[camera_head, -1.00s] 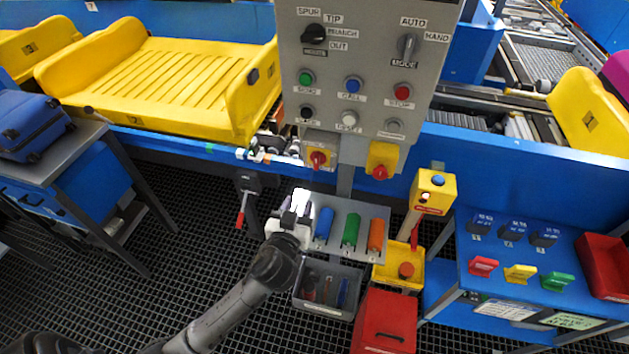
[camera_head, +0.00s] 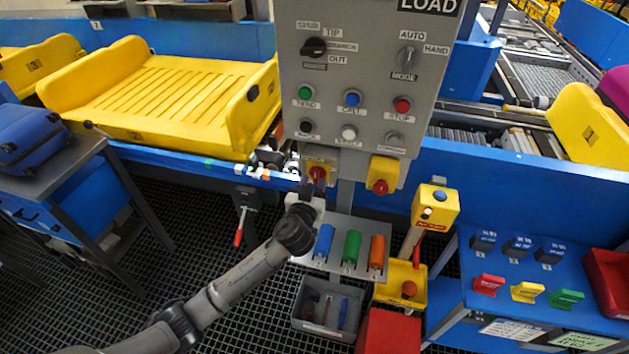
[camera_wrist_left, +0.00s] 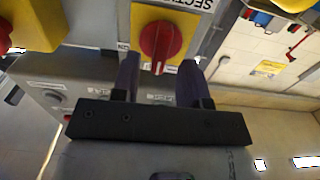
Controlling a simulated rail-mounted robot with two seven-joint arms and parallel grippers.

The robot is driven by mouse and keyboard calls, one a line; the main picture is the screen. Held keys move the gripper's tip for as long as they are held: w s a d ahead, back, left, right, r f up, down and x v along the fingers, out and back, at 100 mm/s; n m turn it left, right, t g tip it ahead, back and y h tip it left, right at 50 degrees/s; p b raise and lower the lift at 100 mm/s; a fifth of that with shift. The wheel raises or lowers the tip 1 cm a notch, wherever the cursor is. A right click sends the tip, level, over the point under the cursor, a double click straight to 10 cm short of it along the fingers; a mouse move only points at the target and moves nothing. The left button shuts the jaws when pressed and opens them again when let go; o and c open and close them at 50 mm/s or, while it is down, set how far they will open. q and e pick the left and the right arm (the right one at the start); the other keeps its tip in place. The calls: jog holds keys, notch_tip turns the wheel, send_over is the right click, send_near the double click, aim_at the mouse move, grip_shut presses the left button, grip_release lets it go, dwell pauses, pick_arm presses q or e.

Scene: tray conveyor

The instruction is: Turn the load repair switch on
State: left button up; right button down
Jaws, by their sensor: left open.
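Two yellow switch boxes with red rotary knobs hang under the grey control panel (camera_head: 365,75), a left switch (camera_head: 318,174) and a right switch (camera_head: 381,187). My left gripper (camera_head: 313,189) is at the left switch, just below and in front of it. In the left wrist view, my open fingers (camera_wrist_left: 160,78) point at a red knob (camera_wrist_left: 161,42) on a yellow plate, one finger towards each side. Contact cannot be told. A label starting "SECTI" is beside it; the rest is hidden. Another red knob (camera_wrist_left: 4,36) shows at the left edge. My right gripper is not in view.
Below my left gripper is a grey holder (camera_head: 335,228) with blue, green and orange cylinders. A yellow post box (camera_head: 435,206) and a blue table (camera_head: 465,268) stand to the right. A red-handled lever (camera_head: 240,228) is to the left. A yellow tray (camera_head: 170,75) sits behind.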

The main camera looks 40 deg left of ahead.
pick_arm(q)
jog(key=shift+x, duration=0.85)
grip_shut()
